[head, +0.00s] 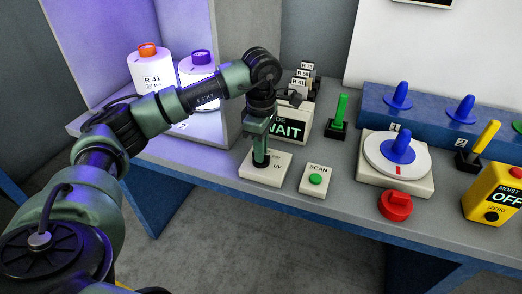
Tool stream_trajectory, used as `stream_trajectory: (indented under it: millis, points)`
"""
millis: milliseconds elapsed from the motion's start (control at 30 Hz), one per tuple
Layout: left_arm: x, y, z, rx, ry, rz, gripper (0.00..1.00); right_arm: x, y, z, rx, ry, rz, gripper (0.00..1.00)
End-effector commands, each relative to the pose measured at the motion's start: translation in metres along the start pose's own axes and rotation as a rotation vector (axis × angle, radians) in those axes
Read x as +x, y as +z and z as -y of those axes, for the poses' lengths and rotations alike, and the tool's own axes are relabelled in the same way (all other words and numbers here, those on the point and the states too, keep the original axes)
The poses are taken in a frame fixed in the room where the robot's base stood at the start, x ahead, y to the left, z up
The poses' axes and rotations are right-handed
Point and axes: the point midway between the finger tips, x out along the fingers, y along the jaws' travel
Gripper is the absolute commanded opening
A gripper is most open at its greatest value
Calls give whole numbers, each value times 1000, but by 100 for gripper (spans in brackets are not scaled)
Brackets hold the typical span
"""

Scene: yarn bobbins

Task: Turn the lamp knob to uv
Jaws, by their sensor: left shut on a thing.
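The lamp knob's white base (270,176) sits at the front of the table, with "UV" lettering on its right side. My left gripper (260,158) points straight down over the base and is shut on the dark knob. The gripper covers most of the knob, so I cannot tell its exact setting. Two white bobbins stand in the booth at the left, one with an orange top (151,76) and one with a purple top (202,92), under violet light. My right gripper is not in view.
A SCAN box with a green button (315,180) is just right of the knob base. Behind it stands a WAIT display (289,129). Further right are a white turntable (414,158), a red knob (396,205), a blue peg rack (431,117) and a yellow meter (486,190).

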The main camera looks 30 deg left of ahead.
Motion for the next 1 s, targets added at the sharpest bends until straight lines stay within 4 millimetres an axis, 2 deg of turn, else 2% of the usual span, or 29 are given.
stream_trajectory:
  millis: [267, 300, 333, 367, 733, 1000]
  points:
    - [-3, 0, -2, 2, 6, 3, 0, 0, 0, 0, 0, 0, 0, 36]
    - [-3, 0, -1, 2, 6, 3, 22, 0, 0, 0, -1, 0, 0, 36]
    - [-2, 0, -1, 2, 6, 3, 30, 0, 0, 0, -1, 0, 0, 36]
    - [-2, 0, -1, 2, 6, 2, 33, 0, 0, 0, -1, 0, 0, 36]
    - [-6, 0, -1, 1, 3, 2, 33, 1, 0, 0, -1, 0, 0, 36]
    - [-49, 0, -2, 0, 7, 3, 33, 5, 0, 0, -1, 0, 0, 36]
